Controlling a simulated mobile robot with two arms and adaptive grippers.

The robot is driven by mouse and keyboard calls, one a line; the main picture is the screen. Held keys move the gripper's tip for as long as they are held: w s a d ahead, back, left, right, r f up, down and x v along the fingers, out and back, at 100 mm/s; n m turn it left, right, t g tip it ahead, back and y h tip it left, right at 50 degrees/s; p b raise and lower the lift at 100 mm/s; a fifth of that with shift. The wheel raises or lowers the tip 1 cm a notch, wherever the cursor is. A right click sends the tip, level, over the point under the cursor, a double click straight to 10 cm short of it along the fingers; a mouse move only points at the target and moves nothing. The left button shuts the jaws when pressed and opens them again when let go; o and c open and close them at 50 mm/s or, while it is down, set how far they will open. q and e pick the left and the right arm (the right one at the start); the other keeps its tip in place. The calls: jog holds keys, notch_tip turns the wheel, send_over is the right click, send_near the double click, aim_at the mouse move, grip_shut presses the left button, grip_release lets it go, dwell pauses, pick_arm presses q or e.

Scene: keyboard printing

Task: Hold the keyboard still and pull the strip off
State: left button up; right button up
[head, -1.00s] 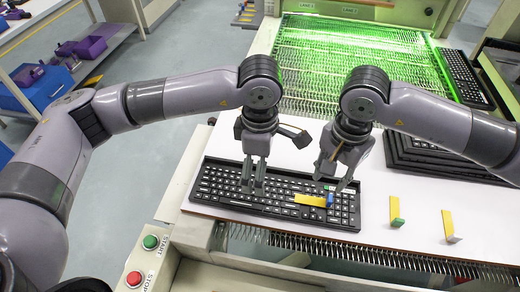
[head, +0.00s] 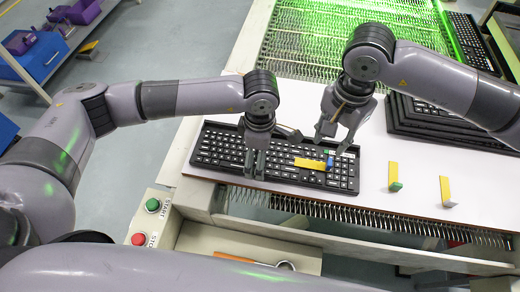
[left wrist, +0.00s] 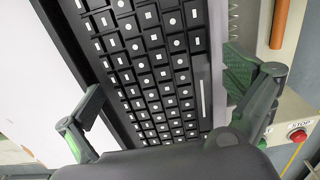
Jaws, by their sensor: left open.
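The black keyboard (head: 222,160) lies on the white table top. A yellow strip (head: 308,163) with a blue end tab (head: 330,162) lies across its keys, right of centre. My left gripper (head: 256,172) is open over the keyboard, left of the strip. In the left wrist view, the keyboard (left wrist: 160,70) lies between its spread fingers (left wrist: 160,115); I cannot tell whether they touch it. My right gripper (head: 331,147) is open, its fingers apart, just above and behind the blue tab. It appears not to hold the strip.
Two more yellow strips, one with a green end (head: 394,175) and one with a grey end (head: 446,191), stand on the table at right. Stacked black trays or keyboards (head: 430,125) are behind them. A bristled edge (head: 330,210) and START and STOP buttons (head: 138,239) are in front.

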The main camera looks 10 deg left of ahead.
pick_arm(q)
jog(key=shift+c, duration=0.6)
jog(key=c, duration=1.4)
jog(key=shift+o, duration=0.2)
